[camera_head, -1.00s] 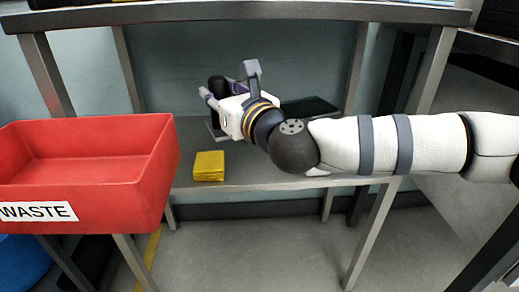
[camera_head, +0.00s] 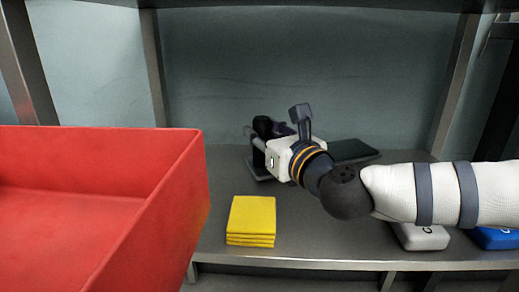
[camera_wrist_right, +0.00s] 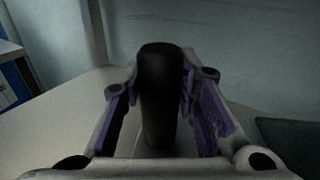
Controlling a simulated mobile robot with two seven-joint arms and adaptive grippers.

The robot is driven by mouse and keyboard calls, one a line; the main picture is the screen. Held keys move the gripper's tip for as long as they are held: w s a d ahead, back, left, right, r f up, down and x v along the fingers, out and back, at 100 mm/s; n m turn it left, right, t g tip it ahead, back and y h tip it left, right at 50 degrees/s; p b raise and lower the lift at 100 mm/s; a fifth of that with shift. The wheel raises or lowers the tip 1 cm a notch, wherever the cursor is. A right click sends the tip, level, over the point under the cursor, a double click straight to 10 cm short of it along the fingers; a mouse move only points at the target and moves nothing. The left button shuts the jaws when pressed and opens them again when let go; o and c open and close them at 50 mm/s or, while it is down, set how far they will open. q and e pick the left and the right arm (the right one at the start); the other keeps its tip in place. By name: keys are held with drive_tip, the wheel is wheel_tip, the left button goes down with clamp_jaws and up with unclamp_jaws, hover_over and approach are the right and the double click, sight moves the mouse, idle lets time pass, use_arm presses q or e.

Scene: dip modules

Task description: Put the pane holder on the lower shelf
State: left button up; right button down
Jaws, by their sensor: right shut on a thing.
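The lower shelf (camera_head: 330,240) is a grey metal surface with a back wall. My right gripper (camera_head: 279,138) is over its rear part, reaching in from the right. It is shut on the pane holder (camera_head: 262,126), whose dark upright post shows between the purple-padded fingers in the right wrist view (camera_wrist_right: 158,100). The holder's grey base shows low beside the gripper, at or very near the shelf surface; I cannot tell whether it touches. The gripper hides much of the holder. My left gripper is not in view.
A red bin (camera_head: 90,190) stands at the front left. A yellow stack (camera_head: 251,220) lies on the shelf's front left. A dark flat panel (camera_head: 352,151) lies behind my arm. A white item (camera_head: 421,237) and a blue item (camera_head: 495,238) sit at the front right.

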drive_tip(key=shift+s+f, duration=0.1)
drive_tip(key=shift+f, duration=0.7)
drive_tip(key=shift+s+r, duration=0.2)
drive_tip(key=shift+r, duration=0.1)
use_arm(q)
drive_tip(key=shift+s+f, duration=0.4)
use_arm(e)
drive_tip(key=shift+f, duration=0.1)
drive_tip(key=c, duration=1.7)
unclamp_jaws()
drive_tip(key=shift+f, duration=0.15)
drive_tip(key=o, duration=0.5)
drive_tip(key=shift+c, duration=0.2)
